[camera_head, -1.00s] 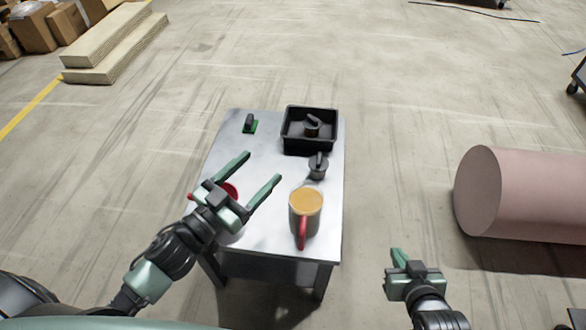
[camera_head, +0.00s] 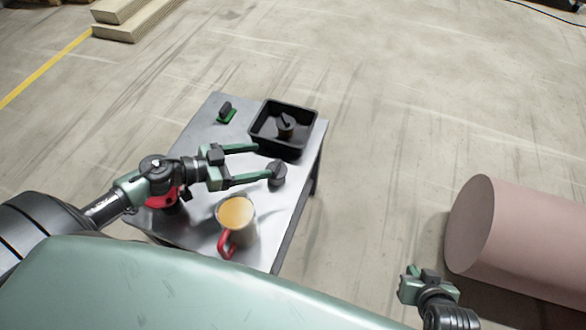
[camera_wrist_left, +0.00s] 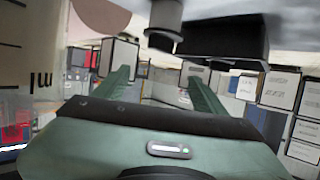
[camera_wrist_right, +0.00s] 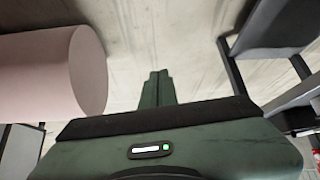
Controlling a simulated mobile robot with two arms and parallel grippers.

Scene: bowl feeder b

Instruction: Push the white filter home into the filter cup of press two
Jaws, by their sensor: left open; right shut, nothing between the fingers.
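My left gripper (camera_head: 263,162) is open and empty over the table, fingers pointing right. Its lower fingertip overlaps a small dark grey cup-like part (camera_head: 278,174) in the head view; I cannot tell whether they touch. A similar dark part (camera_head: 286,126) stands in a black tray (camera_head: 262,142). In the left wrist view the tray (camera_wrist_left: 235,45) and a grey round part (camera_wrist_left: 164,25) hang at the top. I cannot make out a white filter or tell which part is press two's cup. My right gripper (camera_head: 416,272) is shut and empty, off the table's right side.
A mug-like vessel (camera_head: 237,214) with tan contents and a red handle stands near the table's front. A red item (camera_head: 165,198) is partly hidden by my left arm. A green-based piece (camera_head: 227,113) lies at the back left. A pink cylinder (camera_head: 520,235) lies right on the floor.

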